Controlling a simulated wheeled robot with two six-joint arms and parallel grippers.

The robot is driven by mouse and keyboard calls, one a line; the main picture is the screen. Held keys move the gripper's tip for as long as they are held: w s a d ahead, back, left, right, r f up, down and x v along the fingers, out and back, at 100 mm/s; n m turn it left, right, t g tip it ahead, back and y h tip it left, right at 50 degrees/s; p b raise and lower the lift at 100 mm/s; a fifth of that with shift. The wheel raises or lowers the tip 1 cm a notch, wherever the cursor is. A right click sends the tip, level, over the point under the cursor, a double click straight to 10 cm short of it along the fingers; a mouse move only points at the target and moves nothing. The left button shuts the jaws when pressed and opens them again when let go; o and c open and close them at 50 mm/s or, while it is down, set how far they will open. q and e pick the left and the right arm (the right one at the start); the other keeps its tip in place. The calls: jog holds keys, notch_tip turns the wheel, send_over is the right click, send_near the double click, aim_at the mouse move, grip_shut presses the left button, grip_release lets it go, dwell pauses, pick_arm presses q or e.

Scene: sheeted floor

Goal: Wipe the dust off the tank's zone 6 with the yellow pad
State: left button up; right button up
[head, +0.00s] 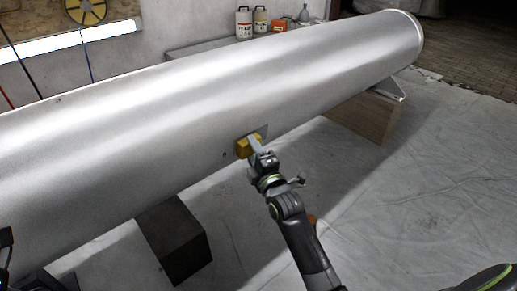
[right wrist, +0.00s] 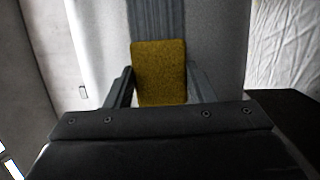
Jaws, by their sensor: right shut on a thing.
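The tank (head: 215,85) is a long silver-grey cylinder lying across the head view from lower left to upper right. My right gripper (head: 257,150) is at the tank's lower front side, shut on the yellow pad (head: 243,148). In the right wrist view the pad (right wrist: 160,72) stands between the two fingers, with the tank's grey surface (right wrist: 215,45) behind it. A darker grey strip (right wrist: 158,18) runs up the tank beyond the pad. I cannot tell whether the pad touches the tank. No zone number is readable. Dark parts show at the lower left edge of the head view, but no left gripper is clear.
The tank rests on a dark block (head: 175,240) and a wooden block (head: 366,115). A bench behind it holds bottles (head: 244,22) and an orange box (head: 280,25). A yellow reel (head: 84,10) hangs on the wall.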

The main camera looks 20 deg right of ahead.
aim_at(234, 149)
jog(key=shift+s+a+b, duration=0.15)
jog(key=shift+s+a, duration=0.1)
jog(key=shift+a, duration=0.5)
jog(key=shift+s+a+b, duration=0.15)
jog(key=shift+s+a, duration=0.1)
jog(key=shift+a, duration=0.55)
jog(key=shift+s+a+b, duration=0.15)
jog(key=shift+s+a, duration=0.1)
jog(key=shift+a, duration=0.5)
